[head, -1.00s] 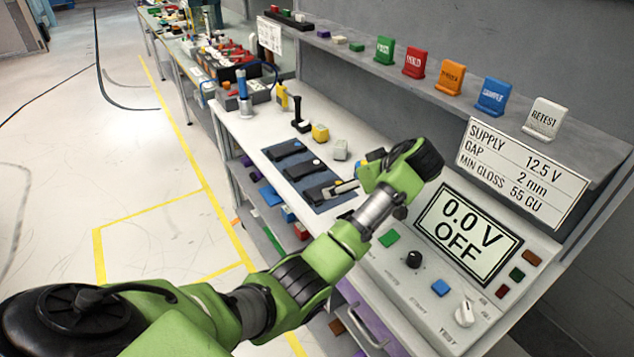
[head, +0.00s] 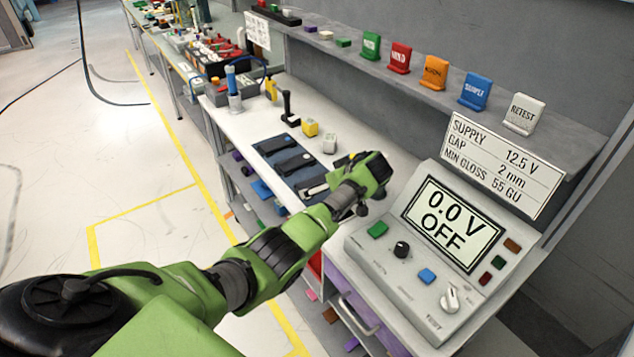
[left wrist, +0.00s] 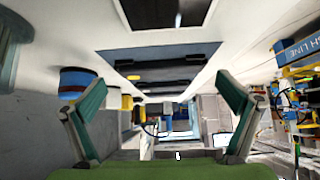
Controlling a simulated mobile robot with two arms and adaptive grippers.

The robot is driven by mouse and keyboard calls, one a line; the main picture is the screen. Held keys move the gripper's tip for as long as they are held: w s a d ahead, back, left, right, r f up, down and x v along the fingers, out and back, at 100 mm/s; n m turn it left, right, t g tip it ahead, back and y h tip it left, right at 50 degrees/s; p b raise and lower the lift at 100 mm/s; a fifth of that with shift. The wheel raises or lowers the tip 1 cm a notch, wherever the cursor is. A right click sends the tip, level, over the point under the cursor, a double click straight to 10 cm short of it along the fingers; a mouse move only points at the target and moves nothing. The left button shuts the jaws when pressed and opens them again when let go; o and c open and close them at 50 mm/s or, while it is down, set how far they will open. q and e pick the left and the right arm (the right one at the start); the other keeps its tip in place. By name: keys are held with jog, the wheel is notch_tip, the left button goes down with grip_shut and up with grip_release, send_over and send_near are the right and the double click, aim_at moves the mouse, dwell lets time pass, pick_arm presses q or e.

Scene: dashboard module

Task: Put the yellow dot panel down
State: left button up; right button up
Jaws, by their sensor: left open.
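The blue mat (head: 264,163) lies on the bench with several dark panels in a row. The far panel (head: 272,144) and the middle panel (head: 294,163) lie flat, and the nearest one is partly hidden behind my arm. In the left wrist view a yellow mark (left wrist: 133,77) shows on a dark panel, probably the yellow dot panel, lying on the mat (left wrist: 205,50). My left gripper (left wrist: 161,83) is open, its fingers spread with nothing between them. In the head view its wrist is over the bench and its fingertips are hidden. My right gripper is not in view.
The test console (head: 400,275) with its display stands right of my arm. A shelf (head: 400,70) with coloured tags runs along the back.

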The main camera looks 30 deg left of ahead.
pick_arm(q)
jog(key=shift+x, duration=0.85)
jog(key=c, duration=1.2)
jog(key=shift+c, duration=0.2)
jog(key=shift+r, duration=0.15)
